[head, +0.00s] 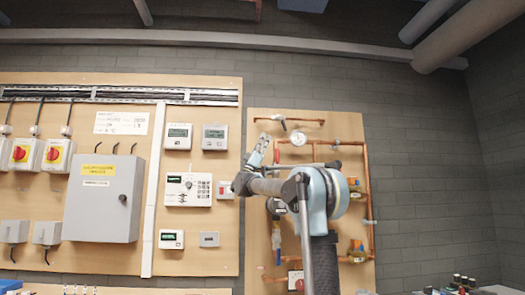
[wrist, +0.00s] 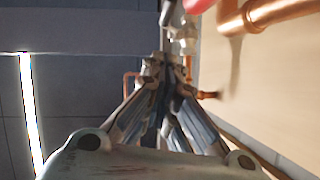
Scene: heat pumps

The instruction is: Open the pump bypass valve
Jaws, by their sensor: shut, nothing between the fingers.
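My gripper (head: 265,138) is raised in front of the copper pipework on the right-hand board. Its fingers are shut and empty, and they also show in the wrist view (wrist: 166,62). A grey valve lever (head: 279,118) sits on the upper copper pipe, a little above and right of my fingertips. A second dark lever (head: 333,164) shows further right, beyond my arm. I cannot tell which one is the pump bypass valve. In the wrist view a blurred pale metal fitting (wrist: 183,38) lies just past my fingertips; contact cannot be told. My arm hides the middle of the pipework.
A round gauge (head: 298,138) is close to the right of my gripper. Copper pipe (head: 369,205) runs down the board's right side; more pipe is near in the wrist view (wrist: 262,14). A grey control box (head: 104,198) and controllers (head: 187,189) are on the left board.

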